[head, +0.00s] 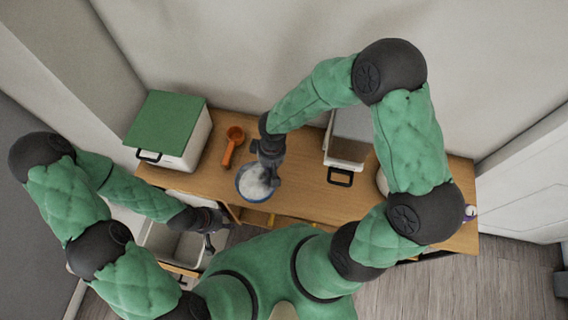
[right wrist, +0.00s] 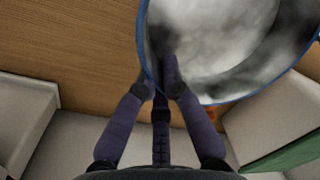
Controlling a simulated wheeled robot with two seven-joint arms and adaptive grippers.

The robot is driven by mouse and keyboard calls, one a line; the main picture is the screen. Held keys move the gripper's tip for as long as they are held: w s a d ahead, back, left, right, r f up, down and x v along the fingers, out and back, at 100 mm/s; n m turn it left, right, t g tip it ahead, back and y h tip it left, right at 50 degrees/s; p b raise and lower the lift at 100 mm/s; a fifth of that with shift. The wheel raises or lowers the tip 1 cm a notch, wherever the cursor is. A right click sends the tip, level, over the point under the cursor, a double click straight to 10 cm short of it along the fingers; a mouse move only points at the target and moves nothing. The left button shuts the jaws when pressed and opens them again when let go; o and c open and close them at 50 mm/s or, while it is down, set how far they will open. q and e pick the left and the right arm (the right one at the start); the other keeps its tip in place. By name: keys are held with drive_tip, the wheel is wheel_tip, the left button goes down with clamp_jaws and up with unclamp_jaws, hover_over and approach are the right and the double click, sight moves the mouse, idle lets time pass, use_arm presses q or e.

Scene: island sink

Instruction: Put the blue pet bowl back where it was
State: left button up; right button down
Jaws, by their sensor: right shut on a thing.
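The blue pet bowl (head: 241,192) has a blue rim and white, mottled contents inside. It is over the front part of the wooden counter, left of centre. My right gripper (head: 272,178) is shut on the bowl's rim at its right side. In the right wrist view the fingers (right wrist: 163,85) close on the blue rim of the bowl (right wrist: 215,50). Whether the bowl touches the counter is unclear. My left gripper (head: 211,238) is low at the left, beside an open drawer under the counter; its finger opening is too small to make out.
On the wooden counter (head: 305,195), a white box with a green lid (head: 168,118) stands left and an orange scoop (head: 233,145) lies behind the bowl. A white container with a dark handle (head: 345,152) stands right. The open drawer (head: 160,240) juts out front left.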

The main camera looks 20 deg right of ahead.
drive_tip(key=b, duration=0.2)
hover_over(283, 168)
wheel_tip(283, 168, down, 7)
drive_tip(key=shift+r, duration=0.15)
drive_tip(key=f, duration=0.3)
drive_tip(key=shift+w+d+f+b, duration=0.15)
drive_tip(key=shift+w+f+b, duration=0.1)
drive_tip(key=shift+b, duration=0.05)
drive_tip(key=shift+f, duration=0.15)
drive_tip(key=c, duration=1.4)
unclamp_jaws()
drive_tip(key=shift+s, duration=0.1)
